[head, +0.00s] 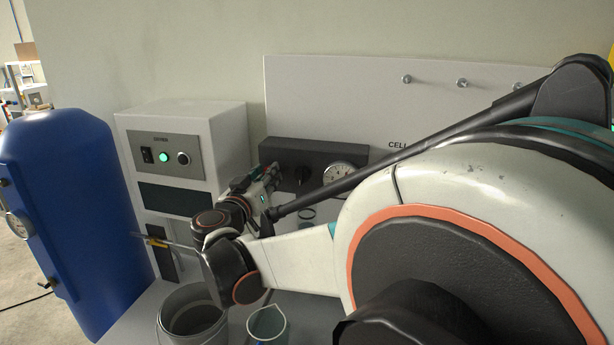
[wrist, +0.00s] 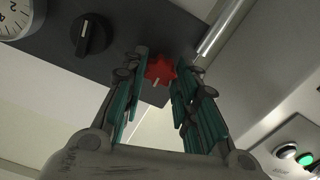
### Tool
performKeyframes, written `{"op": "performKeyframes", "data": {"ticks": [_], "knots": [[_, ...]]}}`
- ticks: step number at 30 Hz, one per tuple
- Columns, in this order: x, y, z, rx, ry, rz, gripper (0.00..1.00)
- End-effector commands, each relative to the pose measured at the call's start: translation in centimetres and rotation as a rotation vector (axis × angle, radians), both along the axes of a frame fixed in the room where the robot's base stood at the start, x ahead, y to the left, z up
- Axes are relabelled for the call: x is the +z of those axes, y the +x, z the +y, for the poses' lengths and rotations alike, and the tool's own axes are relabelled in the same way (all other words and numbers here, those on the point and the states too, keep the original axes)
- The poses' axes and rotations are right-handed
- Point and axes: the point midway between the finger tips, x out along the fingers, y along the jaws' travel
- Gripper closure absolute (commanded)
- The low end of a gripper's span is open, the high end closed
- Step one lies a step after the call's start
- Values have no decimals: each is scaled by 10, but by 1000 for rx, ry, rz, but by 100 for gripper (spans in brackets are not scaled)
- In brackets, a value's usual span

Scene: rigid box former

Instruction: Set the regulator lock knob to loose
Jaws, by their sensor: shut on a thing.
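A red lobed knob (wrist: 160,70) with a white pointer mark sits on a dark grey panel, which also shows in the head view (head: 345,157). It is probably the regulator lock knob; no loose or lock lettering is readable. In the wrist view its white mark points toward the bottom. My gripper (wrist: 159,76) has its green-padded fingers on either side of the red knob, shut on it. In the head view my gripper (head: 270,176) reaches the left part of the panel and mostly hides this knob.
A black knob (wrist: 93,34) and a round gauge (wrist: 15,14) share the panel; the gauge also shows in the head view (head: 338,172). A white control box (head: 196,120) with a lit green button stands left. A blue tank (head: 65,220), grey bucket (head: 193,318) and beaker (head: 267,325) are nearby.

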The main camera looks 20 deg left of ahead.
Motion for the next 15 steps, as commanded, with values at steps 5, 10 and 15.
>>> {"op": "performKeyframes", "data": {"ticks": [5, 10, 15], "knots": [[-1, 0, 0, 1, -79, 0, 96], [-1, 0, 1, 1, -207, 0, 96], [-1, 0, 1, 1, -366, 0, 96]]}}
